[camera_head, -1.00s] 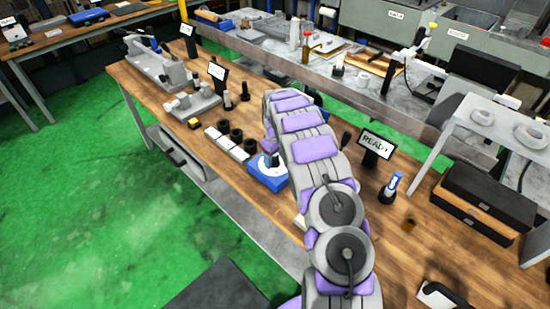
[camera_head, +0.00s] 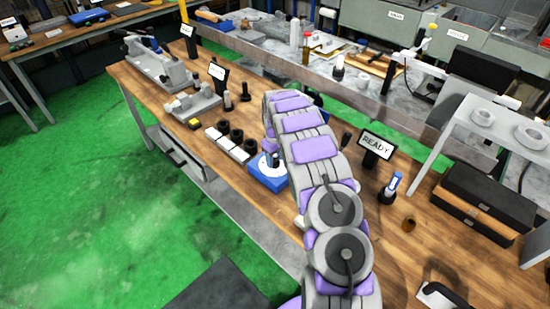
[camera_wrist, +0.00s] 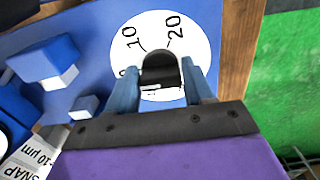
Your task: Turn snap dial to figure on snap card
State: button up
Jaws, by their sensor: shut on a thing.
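The snap dial is a white disc (camera_wrist: 190,35) with black figures on a blue block (camera_wrist: 85,22). The figures 10 and 20 show, and another at the left is partly hidden. Its black knob (camera_wrist: 160,68) stands at the middle, and my gripper (camera_wrist: 162,78) is shut on it. The fingers hide the dial's lower part. The snap card (camera_wrist: 35,158) lies at the lower left of the wrist view and seems to read "SNAP" and "-10 µm". In the head view the blue block (camera_head: 266,181) sits on the bench under my arm, with some white dial face (camera_head: 262,163) showing.
White blocks with black rings (camera_head: 226,143) stand left of the blue block. A "READY" sign (camera_head: 376,146) and a blue-topped tool (camera_head: 391,187) stand to the right. A smaller blue block (camera_wrist: 45,60) is close beside the dial. Open green floor (camera_wrist: 292,80) lies past the wooden edge.

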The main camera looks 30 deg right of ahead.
jog(key=m+p, duration=0.1)
jog(key=m, duration=0.2)
jog(key=m+p, duration=0.1)
jog(key=m, duration=0.2)
jog(key=shift+a+r+p, duration=0.15)
jog(key=shift+p, duration=0.15)
jog(key=m+p, duration=0.2)
jog(key=m, duration=0.3)
jog(key=shift+w, duration=0.15)
jog(key=shift+m, duration=0.3)
jog(key=o, duration=1)
notch_tip(320, 180, up, 17)
jog(key=shift+r+p, duration=0.1)
jog(key=shift+p, duration=0.5)
